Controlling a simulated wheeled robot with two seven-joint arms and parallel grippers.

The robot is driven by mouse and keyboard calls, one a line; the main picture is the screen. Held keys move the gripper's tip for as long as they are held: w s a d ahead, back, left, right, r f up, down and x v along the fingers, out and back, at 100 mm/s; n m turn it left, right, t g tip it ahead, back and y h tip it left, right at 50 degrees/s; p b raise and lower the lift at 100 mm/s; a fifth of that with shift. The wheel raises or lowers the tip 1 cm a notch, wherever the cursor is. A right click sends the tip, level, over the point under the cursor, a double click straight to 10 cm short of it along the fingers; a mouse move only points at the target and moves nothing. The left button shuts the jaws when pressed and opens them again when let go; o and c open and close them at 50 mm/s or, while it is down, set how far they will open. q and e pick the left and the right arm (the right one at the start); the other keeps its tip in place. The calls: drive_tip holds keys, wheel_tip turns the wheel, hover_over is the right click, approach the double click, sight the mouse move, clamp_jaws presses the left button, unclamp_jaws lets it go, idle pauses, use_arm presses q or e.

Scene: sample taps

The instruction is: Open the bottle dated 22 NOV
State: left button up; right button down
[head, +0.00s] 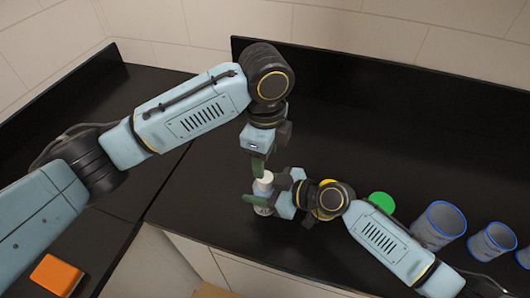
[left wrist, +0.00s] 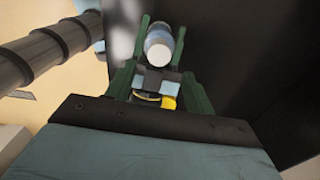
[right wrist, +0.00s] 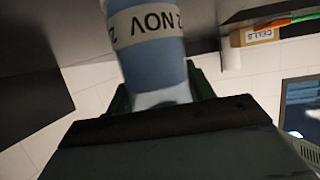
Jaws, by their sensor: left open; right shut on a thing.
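A bottle with a pale blue body stands at the counter's front part, its white cap (head: 266,177) up. In the right wrist view the bottle (right wrist: 148,45) carries a pale label reading "2 NOV", with the rest cut off or turned away. My right gripper (head: 262,200) is shut on the bottle's body from the side. My left gripper (head: 260,168) is open and points down just above the cap. In the left wrist view the cap (left wrist: 158,50) shows between the open green fingertips. I cannot tell whether they touch it.
Blue-rimmed grey cups (head: 440,224) stand at the right. A green disc (head: 381,202) lies behind my right forearm, and a yellow thing (head: 326,214) is partly hidden by it. An orange block (head: 56,275) is at lower left. A box marked CELLS (right wrist: 254,36) shows in the right wrist view.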

sight(265, 193)
use_arm(q)
drive_tip(key=r+m, duration=0.1)
drive_tip(key=m, duration=0.2)
drive_tip(key=shift+r, duration=0.35)
drive_tip(key=shift+f+m, duration=0.15)
drive_tip(key=shift+m, duration=0.15)
wheel_tip(265, 193, down, 8)
drive_tip(key=shift+r, duration=0.2)
drive_tip(key=c, duration=1)
drive_tip(key=n, duration=0.6)
drive_tip(key=shift+n, duration=0.4)
